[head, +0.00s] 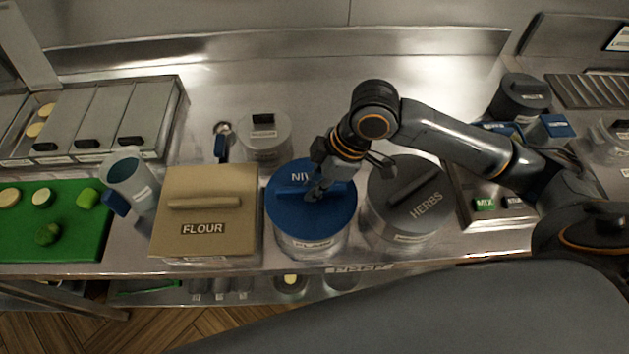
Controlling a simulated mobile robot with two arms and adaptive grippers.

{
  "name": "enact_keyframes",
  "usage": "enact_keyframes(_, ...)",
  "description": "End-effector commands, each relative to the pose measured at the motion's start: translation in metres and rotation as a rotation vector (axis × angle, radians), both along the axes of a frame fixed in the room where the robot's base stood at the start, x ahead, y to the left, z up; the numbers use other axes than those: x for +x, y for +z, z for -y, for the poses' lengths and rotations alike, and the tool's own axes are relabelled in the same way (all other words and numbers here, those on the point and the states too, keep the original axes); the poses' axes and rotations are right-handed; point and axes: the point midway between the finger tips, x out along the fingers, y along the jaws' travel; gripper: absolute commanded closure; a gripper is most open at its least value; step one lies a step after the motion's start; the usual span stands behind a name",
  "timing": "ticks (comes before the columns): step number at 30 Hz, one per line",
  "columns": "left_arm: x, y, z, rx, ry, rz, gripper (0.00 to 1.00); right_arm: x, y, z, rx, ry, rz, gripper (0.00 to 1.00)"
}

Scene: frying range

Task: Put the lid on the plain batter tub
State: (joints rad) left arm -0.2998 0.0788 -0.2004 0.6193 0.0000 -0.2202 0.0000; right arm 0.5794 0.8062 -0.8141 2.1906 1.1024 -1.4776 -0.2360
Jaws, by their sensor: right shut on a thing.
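A round blue lid (302,226) with partly covered white lettering is at the middle of the counter. It lies over a round, light-coloured tub (310,246), whose front label is too small to read surely. The lid looks level and roughly centred; I cannot tell whether it is fully seated or slightly above the rim. My left gripper is not in view.
A square tan FLOUR lid (205,240) covers a container close on the left. A dark HERBS tub (408,200) stands close on the right. A grey lidded tub (264,138) stands behind. A jug (131,178) and green board (75,240) are at left.

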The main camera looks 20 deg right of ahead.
Motion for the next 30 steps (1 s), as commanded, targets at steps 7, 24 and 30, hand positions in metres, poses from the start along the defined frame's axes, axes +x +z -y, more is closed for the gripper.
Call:
enact_keyframes(7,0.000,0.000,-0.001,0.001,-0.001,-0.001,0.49,0.000,0.000,0.000,0.000,0.000,0.000,0.59)
enact_keyframes(24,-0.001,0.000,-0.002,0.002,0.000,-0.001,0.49,-0.003,0.040,0.016,-0.001,-0.003,0.006,0.59)
enact_keyframes(30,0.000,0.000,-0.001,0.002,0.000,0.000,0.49,-0.008,0.079,0.032,-0.002,-0.002,0.005,0.59)
